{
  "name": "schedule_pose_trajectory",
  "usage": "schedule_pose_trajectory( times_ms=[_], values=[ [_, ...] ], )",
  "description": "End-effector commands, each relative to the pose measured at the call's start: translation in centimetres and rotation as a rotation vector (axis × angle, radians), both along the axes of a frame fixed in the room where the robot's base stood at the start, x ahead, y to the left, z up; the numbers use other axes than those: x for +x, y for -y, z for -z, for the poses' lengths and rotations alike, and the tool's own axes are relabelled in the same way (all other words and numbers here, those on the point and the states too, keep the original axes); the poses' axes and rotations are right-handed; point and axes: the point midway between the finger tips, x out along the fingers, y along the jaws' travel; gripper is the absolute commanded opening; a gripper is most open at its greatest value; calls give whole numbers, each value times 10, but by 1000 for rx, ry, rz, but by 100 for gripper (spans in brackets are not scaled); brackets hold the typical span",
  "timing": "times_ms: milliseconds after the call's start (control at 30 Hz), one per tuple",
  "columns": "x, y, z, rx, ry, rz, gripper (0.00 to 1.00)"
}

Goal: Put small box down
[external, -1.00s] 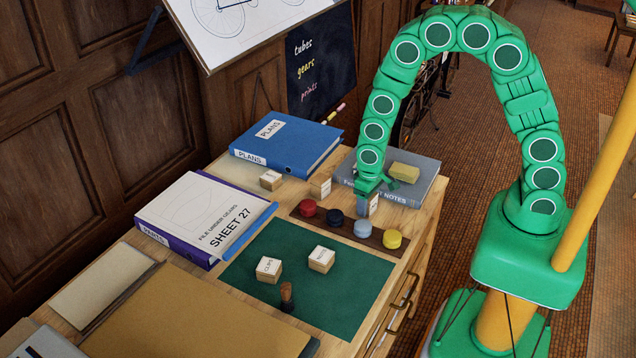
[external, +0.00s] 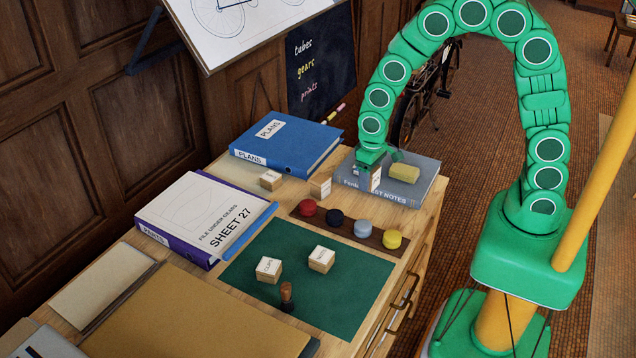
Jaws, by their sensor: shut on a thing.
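My gripper (external: 371,160) is shut on a small box (external: 374,179) with a white label on its side. The box is upright, at the left part of the grey notes book (external: 412,187). I cannot tell whether its underside touches the book or hangs just above it. Other small wooden boxes with white labels stand on the desk: one (external: 271,180) by the blue plans binder, one (external: 320,187) left of my gripper, and two on the green mat, at the left (external: 269,270) and the right (external: 321,259).
A yellow block (external: 404,173) lies on the grey book, right of my gripper. A stamp (external: 287,296) stands on the green mat (external: 340,300). The blue binder (external: 287,145) is behind.

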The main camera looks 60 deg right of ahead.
Motion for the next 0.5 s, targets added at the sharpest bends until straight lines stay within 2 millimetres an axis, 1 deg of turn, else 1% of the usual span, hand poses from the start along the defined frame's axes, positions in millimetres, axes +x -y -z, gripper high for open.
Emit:
schedule_pose_trajectory(
  times_ms=[133,233,367,500],
  values=[
    [-2,-5,-2,0,0,-4,26],
    [-5,-16,-3,0,-1,-8,26],
    [-14,-41,-6,-1,0,-20,26],
    [-26,-70,-10,-2,0,-31,26]
  ],
)
